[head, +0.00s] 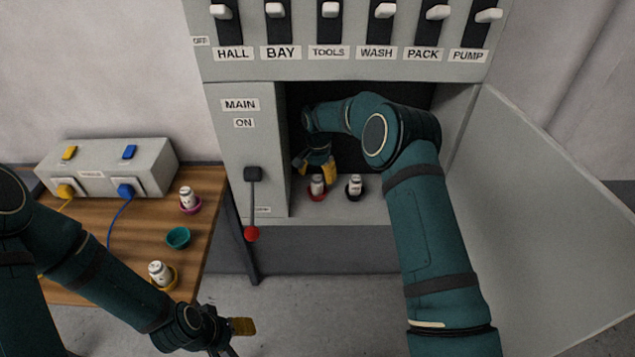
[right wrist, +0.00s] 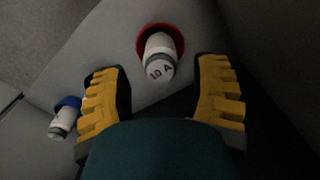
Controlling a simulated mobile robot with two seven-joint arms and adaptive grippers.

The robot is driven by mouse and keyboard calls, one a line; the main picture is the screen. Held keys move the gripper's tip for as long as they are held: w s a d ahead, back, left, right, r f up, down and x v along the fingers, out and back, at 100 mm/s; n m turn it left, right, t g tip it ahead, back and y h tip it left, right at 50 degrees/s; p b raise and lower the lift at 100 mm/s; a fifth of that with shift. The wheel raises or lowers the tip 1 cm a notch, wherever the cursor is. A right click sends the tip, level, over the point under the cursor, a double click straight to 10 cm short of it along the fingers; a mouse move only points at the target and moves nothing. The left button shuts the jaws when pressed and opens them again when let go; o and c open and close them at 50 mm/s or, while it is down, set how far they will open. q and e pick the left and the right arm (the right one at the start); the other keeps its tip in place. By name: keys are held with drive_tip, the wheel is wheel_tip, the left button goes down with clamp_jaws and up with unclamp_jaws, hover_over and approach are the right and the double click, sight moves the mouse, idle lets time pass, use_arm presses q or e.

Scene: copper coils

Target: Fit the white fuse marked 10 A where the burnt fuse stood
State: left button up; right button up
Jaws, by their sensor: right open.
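A white fuse (right wrist: 160,62) marked 10 A stands in a red holder (right wrist: 146,33) in the right wrist view; it is probably the fuse (head: 317,183) in the red holder inside the cabinet in the head view. My right gripper (head: 315,166) is inside the cabinet, open and empty. Its yellow fingers (right wrist: 163,100) lie either side of this fuse's line, apart from it. A second fuse (head: 355,184) stands in a dark holder to the right. The right wrist view shows another fuse (right wrist: 62,122) in a blue holder. My left gripper (head: 238,327) is low, beyond the wooden table's edge; its jaws show too little.
The wooden table (head: 215,190) bears fuses in a magenta holder (head: 190,205) and a yellow holder (head: 171,283), an empty teal cup (head: 178,238) and a grey socket box (head: 105,165). The cabinet's main lever (head: 252,205) points down. The cabinet door (head: 530,220) hangs open at right.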

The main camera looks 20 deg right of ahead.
drive_tip(key=shift+r, duration=1.5)
drive_tip(key=s+a+f, duration=0.1)
drive_tip(key=s+f, duration=0.1)
drive_tip(key=s+a+f+n+y, duration=0.1)
drive_tip(key=s+f, duration=0.1)
drive_tip(key=s+a+f+n, duration=0.1)
drive_tip(key=s+f, duration=0.1)
drive_tip(key=f, duration=0.1)
drive_tip(key=shift+s+a, duration=0.25)
drive_tip(key=shift+a, duration=0.15)
drive_tip(key=s+a+f+n+y, duration=0.1)
drive_tip(key=s+a+f, duration=0.1)
drive_tip(key=s, duration=0.7)
drive_tip(key=s+a+f+n+t+y, duration=0.1)
drive_tip(key=s+a+n, duration=0.1)
drive_tip(key=s, duration=0.8)
drive_tip(key=s+a+f+n, duration=0.2)
drive_tip(key=s, duration=0.7)
drive_tip(key=shift+s+a+f+t+y, duration=0.2)
drive_tip(key=shift+s+f+t+y, duration=0.1)
drive_tip(key=shift+s+t+y, duration=0.1)
drive_tip(key=shift+c, duration=1.3)
